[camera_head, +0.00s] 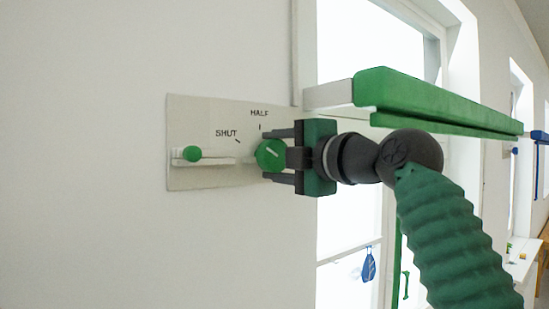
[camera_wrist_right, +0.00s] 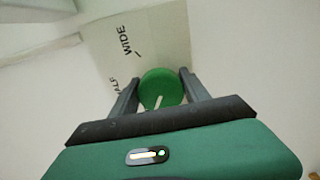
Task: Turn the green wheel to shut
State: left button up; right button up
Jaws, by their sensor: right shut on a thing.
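The green wheel (camera_head: 270,155) is a small round knob on a pale wall plate (camera_head: 207,117). It has a white line on its face; I cannot tell for sure which label the line points at. The plate reads SHUT and HALF in the head view, and WIDE shows in the right wrist view. My right gripper (camera_head: 283,155) reaches in from the right and is shut on the wheel. The wheel also shows between the two fingers in the wrist view (camera_wrist_right: 160,86). My left gripper is not in view.
A small green knob (camera_head: 192,154) on a white slider sits on the plate's left part. A green bar (camera_head: 430,100) sticks out above my right arm, by a bright window (camera_head: 360,45). A blue tag (camera_head: 369,266) hangs low. The wall at left is bare.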

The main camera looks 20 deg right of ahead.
jog(key=shift+f, duration=0.3)
jog(key=o, duration=1)
jog(key=shift+o, duration=1.3)
jog(key=shift+s+r, duration=0.1)
jog(key=shift+o, duration=0.4)
jog(key=shift+s+a+r, duration=0.1)
jog(key=shift+s, duration=0.05)
jog(key=shift+s+b, duration=0.25)
jog(key=shift+b, duration=0.05)
jog(key=b+v, duration=0.1)
jog(key=v, duration=0.1)
jog(key=b+v, duration=0.1)
jog(key=v, duration=0.1)
jog(key=b+v, duration=0.1)
jog(key=v, duration=0.1)
jog(key=shift+d+f, duration=0.2)
jog(key=shift+f, duration=0.1)
jog(key=b, duration=0.2)
send_near(280, 160)
jog(key=v, duration=0.5)
jog(key=shift+s+d+r, duration=0.1)
jog(key=shift+s+r, duration=0.1)
jog(key=shift+s, duration=0.1)
